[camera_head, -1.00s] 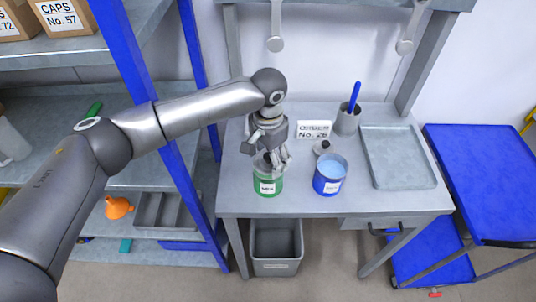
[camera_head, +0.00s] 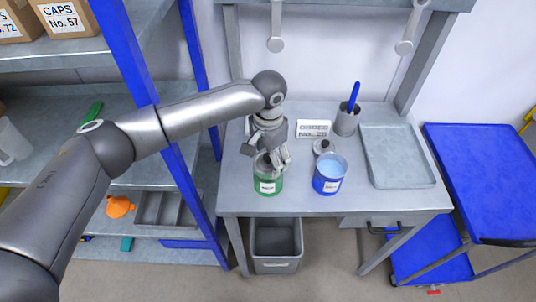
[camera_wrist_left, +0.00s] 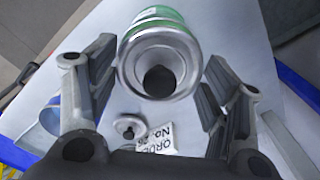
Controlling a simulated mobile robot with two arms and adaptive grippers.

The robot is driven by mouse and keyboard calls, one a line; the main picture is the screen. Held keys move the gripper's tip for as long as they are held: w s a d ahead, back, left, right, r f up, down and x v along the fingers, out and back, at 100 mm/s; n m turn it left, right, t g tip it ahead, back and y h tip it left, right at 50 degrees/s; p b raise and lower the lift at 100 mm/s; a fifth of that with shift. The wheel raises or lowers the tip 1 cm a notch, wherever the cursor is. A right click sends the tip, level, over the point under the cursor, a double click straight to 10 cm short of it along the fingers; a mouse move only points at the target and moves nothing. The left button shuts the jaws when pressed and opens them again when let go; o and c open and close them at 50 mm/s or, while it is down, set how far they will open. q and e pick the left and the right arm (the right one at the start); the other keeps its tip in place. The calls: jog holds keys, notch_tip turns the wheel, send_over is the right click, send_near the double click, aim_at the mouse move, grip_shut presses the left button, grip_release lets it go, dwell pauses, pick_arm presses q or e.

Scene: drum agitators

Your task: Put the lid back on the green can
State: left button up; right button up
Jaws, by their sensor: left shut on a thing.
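The green can (camera_head: 268,187) stands upright near the front edge of the grey workbench, left of the blue can. My left gripper (camera_head: 271,164) points down at its top and partly hides it. In the left wrist view a round metal lid (camera_wrist_left: 137,70) with a dark knob shows between my fingers, at the top of the green can (camera_wrist_left: 165,13). My left gripper is shut on this lid. I cannot tell whether the lid is seated on the rim or just above it. My right gripper is not in view.
An open blue can (camera_head: 328,180) of light-blue paint stands close on the right. A small lid (camera_head: 323,147) lies behind it, near an order card (camera_head: 314,129). A grey cup (camera_head: 346,122) and an empty tray (camera_head: 398,157) are farther right. A shelf post (camera_head: 178,150) stands left.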

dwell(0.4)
pick_arm(q)
jog(key=shift+p, duration=0.55)
dwell(0.5)
jog(key=o, duration=0.9)
jog(key=shift+o, duration=0.5)
jog(key=shift+r+p, duration=2.45)
jog(key=shift+p, duration=0.2)
jog(key=shift+r, duration=1)
